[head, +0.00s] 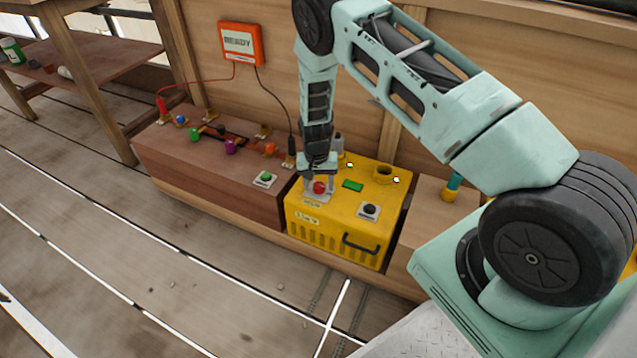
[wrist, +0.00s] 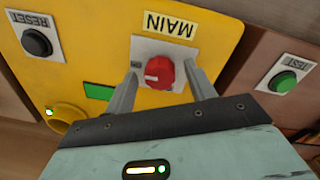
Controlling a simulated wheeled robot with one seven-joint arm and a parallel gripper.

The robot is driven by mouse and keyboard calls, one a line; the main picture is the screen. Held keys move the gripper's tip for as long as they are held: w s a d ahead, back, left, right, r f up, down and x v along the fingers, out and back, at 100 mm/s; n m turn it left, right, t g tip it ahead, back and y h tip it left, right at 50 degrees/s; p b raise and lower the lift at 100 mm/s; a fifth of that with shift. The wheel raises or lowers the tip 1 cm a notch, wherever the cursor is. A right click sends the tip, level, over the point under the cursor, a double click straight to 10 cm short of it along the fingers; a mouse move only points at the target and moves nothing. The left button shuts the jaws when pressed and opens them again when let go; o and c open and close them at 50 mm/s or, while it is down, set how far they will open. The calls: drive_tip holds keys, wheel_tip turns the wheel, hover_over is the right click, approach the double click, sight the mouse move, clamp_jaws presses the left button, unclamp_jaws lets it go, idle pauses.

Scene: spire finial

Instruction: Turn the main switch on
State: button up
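The main switch is a round red knob (head: 319,188) on a pale square plate on top of the yellow box (head: 300,222). In the wrist view, the red knob (wrist: 160,73) sits under an upside-down MAIN label (wrist: 170,25), with a small pale mark on its left side. My gripper (head: 319,178) reaches down over the knob from above. In the wrist view, my gripper (wrist: 162,75) has one finger on each side of the knob, with a gap showing at each side. The fingers are open and appear not to touch it.
A black RESET button (wrist: 37,42) and a green TEST button (wrist: 283,82) flank the switch in the wrist view. A brown bench box (head: 200,180) with coloured knobs and cables stands left. The front floor is clear.

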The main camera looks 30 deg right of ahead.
sight(316, 185)
wheel_tip(316, 185, up, 17)
drive_tip(key=p, duration=0.5)
drive_tip(key=shift+w+a+r, duration=0.2)
drive_tip(key=shift+a, duration=0.15)
drive_tip(key=s+a+r+n+y, duration=0.2)
drive_tip(key=s+a+r+n, duration=0.5)
drive_tip(key=s+a+r, duration=0.95)
drive_tip(key=s+a+r+n, duration=0.2)
drive_tip(key=s+r+n, duration=0.2)
drive_tip(key=s, duration=0.5)
drive_tip(key=s+a+r+n, duration=0.2)
drive_tip(key=s+r+n, duration=0.1)
drive_tip(key=s, duration=0.6)
wheel_tip(316, 185, up, 27)
drive_tip(key=p, duration=2.7)
drive_tip(key=shift+w+d+h, duration=0.15)
drive_tip(key=shift+w+h, duration=0.1)
drive_tip(key=shift+h, duration=0.15)
